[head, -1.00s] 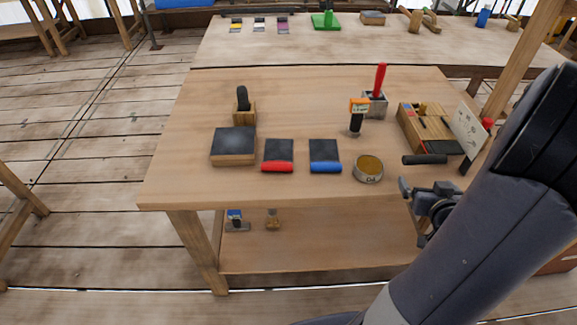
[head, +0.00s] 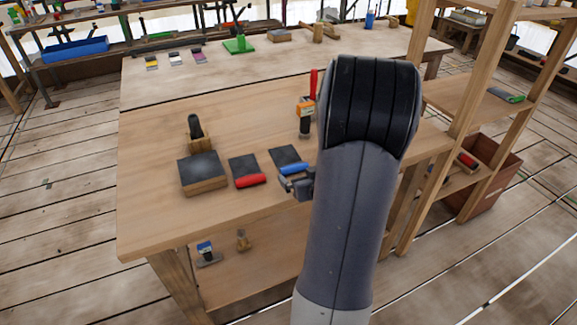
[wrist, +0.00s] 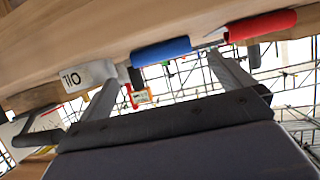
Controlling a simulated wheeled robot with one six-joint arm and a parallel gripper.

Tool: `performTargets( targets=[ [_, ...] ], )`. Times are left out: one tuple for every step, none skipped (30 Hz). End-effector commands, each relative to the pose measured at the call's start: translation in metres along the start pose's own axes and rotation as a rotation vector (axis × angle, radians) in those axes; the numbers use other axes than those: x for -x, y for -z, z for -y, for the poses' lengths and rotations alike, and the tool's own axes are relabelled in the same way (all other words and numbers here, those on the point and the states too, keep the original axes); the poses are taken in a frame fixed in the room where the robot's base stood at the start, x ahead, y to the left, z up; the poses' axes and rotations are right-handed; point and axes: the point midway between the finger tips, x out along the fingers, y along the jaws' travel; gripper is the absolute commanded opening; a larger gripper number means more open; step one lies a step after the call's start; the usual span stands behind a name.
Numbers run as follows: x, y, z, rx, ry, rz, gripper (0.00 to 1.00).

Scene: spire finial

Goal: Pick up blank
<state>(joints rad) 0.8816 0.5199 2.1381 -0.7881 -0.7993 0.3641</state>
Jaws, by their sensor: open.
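No piece in view is plainly marked as the blank, so I cannot tell which one it is. On the near bench lie a thick block with a dark top (head: 203,173), a dark slab with a red roll (head: 246,171) and a dark slab with a blue roll (head: 287,159). My gripper (head: 299,186) is at the bench's front edge, close to the blue roll and partly hidden by my arm. In the wrist view my gripper (wrist: 168,66) has its fingers spread, with nothing seen between them. The blue roll (wrist: 160,51) and red roll (wrist: 262,25) show beyond the fingers.
A wooden block with a black handle (head: 195,130) and an orange-labelled tool (head: 305,117) stand farther back. A pale tin (wrist: 88,75) shows in the wrist view. A wooden shelf frame (head: 457,120) stands right. The bench's front left (head: 145,215) is clear.

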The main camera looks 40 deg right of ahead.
Motion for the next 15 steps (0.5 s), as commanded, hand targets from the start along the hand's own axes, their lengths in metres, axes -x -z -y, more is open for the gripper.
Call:
performTargets(
  targets=[
    [-0.003,0.000,0.001,0.000,0.001,0.001,1.00],
    [-0.005,-0.001,0.001,0.000,0.001,0.001,1.00],
    [-0.008,-0.001,0.001,-0.001,0.002,0.001,1.00],
    [-0.011,-0.001,0.001,-0.001,0.002,0.001,1.00],
    [-0.015,-0.001,0.002,-0.001,0.002,0.001,1.00],
    [-0.021,-0.002,0.002,-0.001,0.003,0.002,1.00],
    [-0.025,-0.002,0.003,-0.001,0.003,0.002,1.00],
    [-0.030,-0.002,0.003,0.000,0.003,0.001,1.00],
    [-0.035,-0.003,0.004,0.000,0.003,0.002,1.00],
    [-0.040,-0.002,0.003,-0.001,0.002,0.002,1.00],
    [-0.043,-0.002,0.003,0.000,0.002,0.001,1.00],
    [-0.048,-0.002,0.003,0.000,0.002,0.002,1.00],
    [-0.050,-0.002,0.003,0.000,0.002,0.002,1.00],
    [-0.052,-0.002,0.003,0.000,0.001,0.001,1.00],
    [-0.054,-0.002,0.003,-0.001,0.000,0.001,1.00]
  ],
)
